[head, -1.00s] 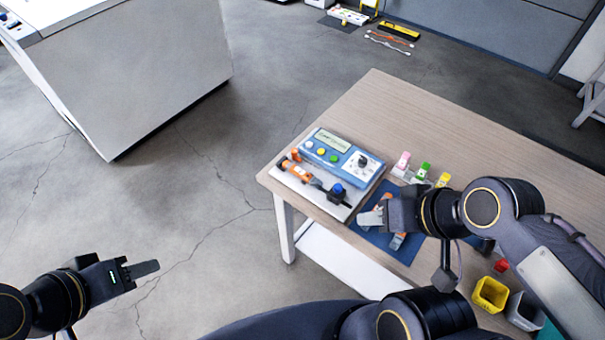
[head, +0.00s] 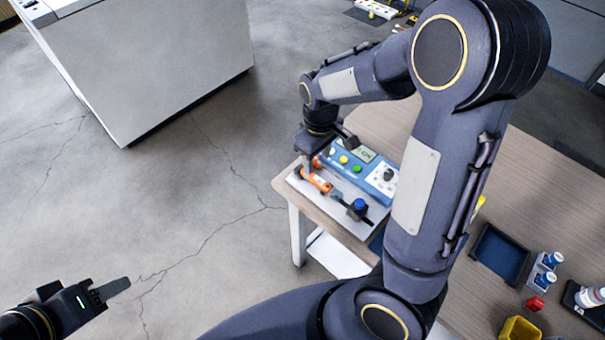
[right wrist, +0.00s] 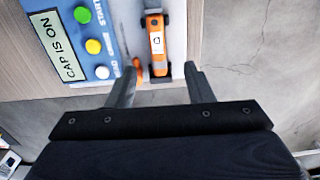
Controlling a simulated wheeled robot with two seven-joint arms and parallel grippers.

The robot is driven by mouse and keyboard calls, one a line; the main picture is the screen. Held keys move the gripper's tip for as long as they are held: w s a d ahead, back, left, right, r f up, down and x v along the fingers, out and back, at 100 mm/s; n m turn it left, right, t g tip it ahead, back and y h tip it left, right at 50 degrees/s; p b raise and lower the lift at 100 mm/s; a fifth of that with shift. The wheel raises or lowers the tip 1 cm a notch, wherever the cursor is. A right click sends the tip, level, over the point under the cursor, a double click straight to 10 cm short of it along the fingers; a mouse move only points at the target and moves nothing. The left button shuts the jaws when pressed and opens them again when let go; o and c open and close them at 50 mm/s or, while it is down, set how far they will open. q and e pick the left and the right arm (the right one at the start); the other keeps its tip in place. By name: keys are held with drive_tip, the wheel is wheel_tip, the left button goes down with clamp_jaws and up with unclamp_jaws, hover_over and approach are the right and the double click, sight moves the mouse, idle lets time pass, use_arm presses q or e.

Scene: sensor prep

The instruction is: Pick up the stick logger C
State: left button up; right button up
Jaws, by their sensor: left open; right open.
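An orange stick logger (head: 320,183) with black ends and a pale label lies on the light plate in front of the blue device. It also shows in the right wrist view (right wrist: 156,38); I cannot read its label's letter. My right gripper (head: 307,172) is open over the left end of the plate. In the right wrist view, its two fingers (right wrist: 161,85) stand apart, with the logger's near end between and ahead of them. A small orange part (right wrist: 137,68) sits beside the left finger. My left gripper (head: 112,289) is open and empty over the floor.
A dark part with a blue knob (head: 358,206) is at the plate's right end. A dark blue tray (head: 500,253), a yellow bin (head: 520,329) and bottles stand further right.

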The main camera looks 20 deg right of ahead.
sight(318, 179)
drive_tip(key=shift+w+f, duration=0.1)
drive_tip(key=shift+f, duration=0.4)
drive_tip(key=f, duration=0.7)
drive_tip(key=shift+s+d+b, duration=0.2)
drive_tip(key=shift+b, duration=0.1)
clamp_jaws()
drive_tip(key=shift+r, duration=0.15)
